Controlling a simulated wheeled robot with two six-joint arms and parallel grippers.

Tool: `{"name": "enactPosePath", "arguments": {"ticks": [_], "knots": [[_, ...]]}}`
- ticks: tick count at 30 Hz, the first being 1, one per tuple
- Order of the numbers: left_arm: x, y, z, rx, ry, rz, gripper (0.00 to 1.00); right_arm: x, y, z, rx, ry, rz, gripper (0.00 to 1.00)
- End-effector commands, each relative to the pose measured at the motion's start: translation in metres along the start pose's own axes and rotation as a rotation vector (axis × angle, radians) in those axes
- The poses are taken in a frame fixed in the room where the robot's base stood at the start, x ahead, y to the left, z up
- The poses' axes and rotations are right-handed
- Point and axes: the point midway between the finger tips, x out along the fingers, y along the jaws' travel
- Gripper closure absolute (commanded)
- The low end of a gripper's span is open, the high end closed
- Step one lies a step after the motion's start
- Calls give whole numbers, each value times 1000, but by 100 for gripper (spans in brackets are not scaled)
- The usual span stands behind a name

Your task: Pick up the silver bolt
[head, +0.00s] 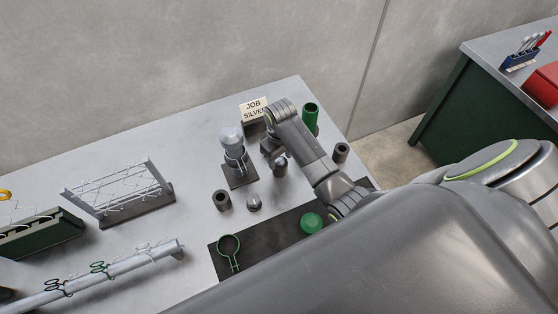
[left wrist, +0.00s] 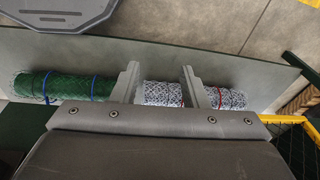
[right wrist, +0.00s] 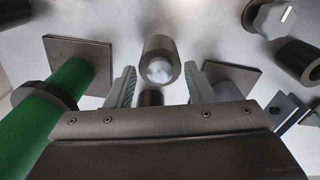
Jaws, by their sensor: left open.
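In the right wrist view a round silver end (right wrist: 160,70), which may be the silver bolt, shows in the mouth of a dark cup (right wrist: 157,46). The cup lies ahead of my right gripper (right wrist: 160,88), between the lines of its two fingers. The fingers are apart with no object clamped. In the head view my right gripper (head: 272,148) is low over the table, beside a small dark and silver piece (head: 280,165). My left gripper (left wrist: 158,80) is open near a silver mesh roll (left wrist: 163,94) and a green mesh roll (left wrist: 62,86); it is outside the head view.
A silver-topped post (head: 231,139), dark cups (head: 222,200) and a green cylinder (head: 310,117) stand close around the right gripper. A job card reading SILVER (head: 253,109) stands behind. A wire rack (head: 120,190) and a hook rod (head: 110,272) are further left. A dark mat (head: 262,240) lies in front.

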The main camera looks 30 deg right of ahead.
Motion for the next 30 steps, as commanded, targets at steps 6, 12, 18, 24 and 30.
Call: {"name": "enactPosePath", "arguments": {"ticks": [6, 12, 18, 24, 30], "knots": [[-3, -1, 30, -5, -42, -2, 60, 0, 0, 0, 0, 0, 0, 81], [-3, -1, 34, -5, -50, -2, 60, 0, 0, 0, 0, -1, 0, 98], [-1, -1, 26, -4, -38, -1, 60, -1, 0, 0, 0, -2, -1, 98], [6, 0, 20, -3, -27, -1, 60, -23, 0, -1, 0, 4, 0, 98], [15, 1, 22, -3, -28, -1, 60, -62, 0, -2, -1, 5, 2, 98]]}}
